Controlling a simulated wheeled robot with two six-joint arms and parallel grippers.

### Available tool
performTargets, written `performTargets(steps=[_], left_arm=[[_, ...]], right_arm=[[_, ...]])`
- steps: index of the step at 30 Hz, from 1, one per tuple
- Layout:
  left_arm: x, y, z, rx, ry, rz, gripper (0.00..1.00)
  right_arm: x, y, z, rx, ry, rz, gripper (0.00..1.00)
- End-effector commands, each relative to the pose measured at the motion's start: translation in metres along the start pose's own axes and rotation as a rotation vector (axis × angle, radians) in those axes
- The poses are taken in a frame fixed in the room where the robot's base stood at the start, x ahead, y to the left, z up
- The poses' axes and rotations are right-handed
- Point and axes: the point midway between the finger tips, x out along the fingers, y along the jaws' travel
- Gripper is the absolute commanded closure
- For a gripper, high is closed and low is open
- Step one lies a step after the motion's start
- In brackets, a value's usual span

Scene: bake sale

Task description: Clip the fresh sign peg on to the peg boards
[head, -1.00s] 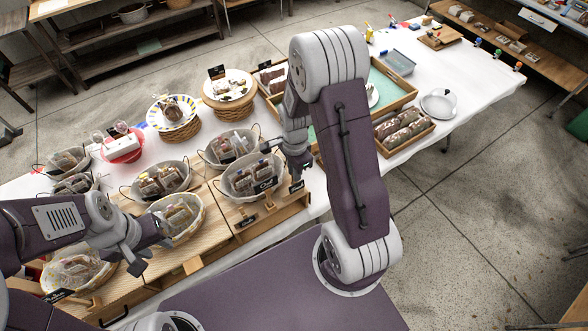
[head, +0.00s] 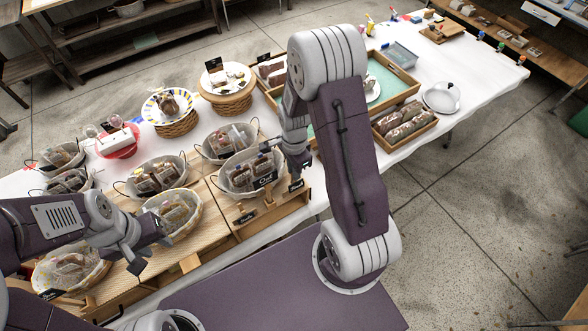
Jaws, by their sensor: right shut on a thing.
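My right gripper (head: 300,165) reaches down over the front right of the wooden display stand (head: 228,212), beside a lined basket (head: 238,178) of wrapped goods. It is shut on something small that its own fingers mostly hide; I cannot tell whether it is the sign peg. A small black sign (head: 296,186) is just below its fingertips; I cannot tell whether they touch. Other black signs stand at the stand's front, one (head: 245,218) below the basket and one (head: 265,181) at its rim. My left gripper (head: 150,252) hangs open and apparently empty over the stand's front left.
Several lined baskets, such as one (head: 182,232) near my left gripper, crowd the stand. Coloured clips (head: 500,47) line the far right edge.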

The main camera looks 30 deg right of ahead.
Motion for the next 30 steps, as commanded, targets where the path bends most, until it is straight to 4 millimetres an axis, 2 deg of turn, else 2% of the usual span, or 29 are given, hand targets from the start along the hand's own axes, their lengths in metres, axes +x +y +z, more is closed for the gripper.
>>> performTargets(steps=[30], left_arm=[[0.0048, -0.0001, 0.0005, 0.000, 0.000, 0.000, 0.64]], right_arm=[[0.0082, -0.0002, 0.0004, 0.000, 0.000, 0.000, 1.00]])
